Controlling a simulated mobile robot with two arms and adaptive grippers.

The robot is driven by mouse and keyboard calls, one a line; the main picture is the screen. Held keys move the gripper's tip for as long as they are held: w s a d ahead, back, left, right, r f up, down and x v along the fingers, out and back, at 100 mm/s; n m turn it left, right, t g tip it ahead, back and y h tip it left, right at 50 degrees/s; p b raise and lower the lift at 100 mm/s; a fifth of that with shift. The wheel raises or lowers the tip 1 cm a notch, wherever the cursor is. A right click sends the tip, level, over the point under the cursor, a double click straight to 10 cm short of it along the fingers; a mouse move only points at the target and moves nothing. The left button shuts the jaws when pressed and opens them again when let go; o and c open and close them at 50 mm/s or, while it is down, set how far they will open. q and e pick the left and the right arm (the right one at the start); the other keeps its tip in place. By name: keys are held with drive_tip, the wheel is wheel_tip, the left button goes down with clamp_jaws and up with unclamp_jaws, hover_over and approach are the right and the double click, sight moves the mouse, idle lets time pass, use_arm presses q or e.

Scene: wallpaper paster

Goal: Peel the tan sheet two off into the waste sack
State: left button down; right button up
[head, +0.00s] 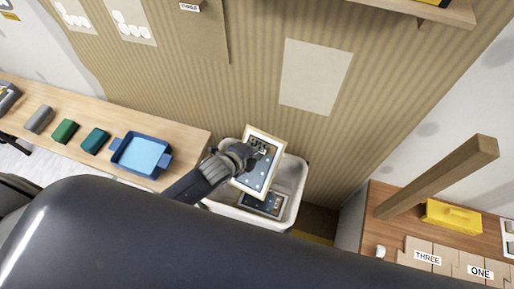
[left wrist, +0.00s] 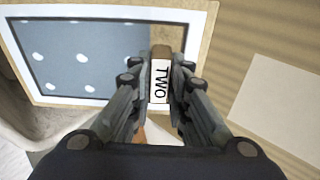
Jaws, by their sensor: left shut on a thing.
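My left gripper (head: 259,148) is shut on the tab labelled TWO (left wrist: 160,82) of a tan-edged sheet (head: 254,181). The sheet has a white border and a blue-grey middle with pale dots; it also shows in the left wrist view (left wrist: 75,60). In the head view it hangs tilted over the white, open-topped waste sack (head: 293,184), covering part of its opening. Another dark, pale-bordered sheet (head: 266,203) lies inside the sack. My right gripper is not in view.
A wooden bench (head: 190,130) at left holds a blue tray (head: 141,154) and several small blocks. A bare pale patch (head: 315,76) shows on the striped wall. At right, a counter holds a yellow box (head: 452,217) and tan pieces labelled THREE (head: 427,257) and ONE (head: 480,271).

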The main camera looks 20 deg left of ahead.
use_arm(q)
drive_tip(key=shift+r, duration=0.15)
drive_tip(key=shift+a+f, duration=0.1)
drive_tip(key=shift+f, duration=0.15)
wheel_tip(320, 180, down, 10)
drive_tip(key=b, duration=0.6)
drive_tip(key=shift+r, duration=0.15)
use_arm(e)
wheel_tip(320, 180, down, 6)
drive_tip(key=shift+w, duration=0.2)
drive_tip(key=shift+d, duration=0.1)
use_arm(q)
drive_tip(key=c, duration=1.4)
unclamp_jaws()
drive_tip(key=shift+c, duration=0.2)
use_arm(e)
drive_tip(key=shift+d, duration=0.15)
